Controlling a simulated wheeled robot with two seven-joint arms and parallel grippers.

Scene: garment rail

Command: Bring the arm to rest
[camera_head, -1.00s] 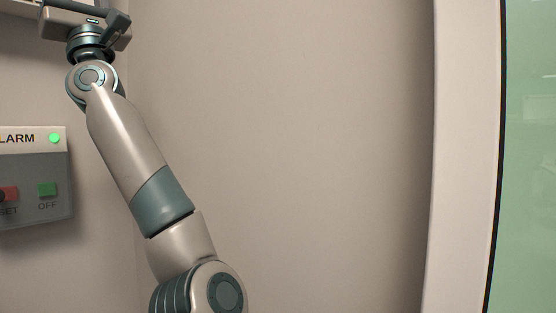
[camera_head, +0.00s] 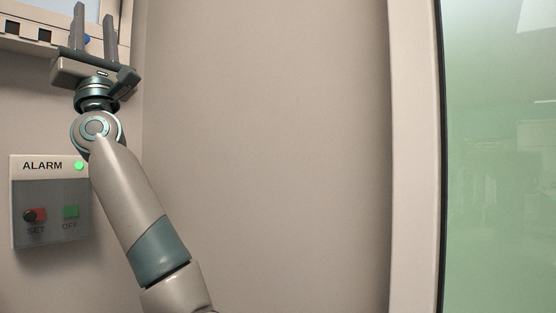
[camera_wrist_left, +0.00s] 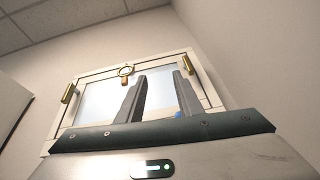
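My left arm (camera_head: 128,190) reaches up and to the left in the head view. My left gripper (camera_head: 93,12) is near the top left corner, above the alarm panel. Its two dark fingers point up and stand apart with nothing between them. In the left wrist view the open fingers (camera_wrist_left: 160,76) point toward a white-framed glazed unit on the wall and overlap it in the picture. I cannot tell how far they are from it. My right gripper is in no view.
An alarm panel (camera_head: 50,205) with a lit green lamp, a red SET and a green OFF button is on the left wall. The glazed unit (camera_wrist_left: 82,78) has brass-coloured fittings. A pale post (camera_head: 415,160) and green glass (camera_head: 500,170) stand right. Plain wall fills the middle.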

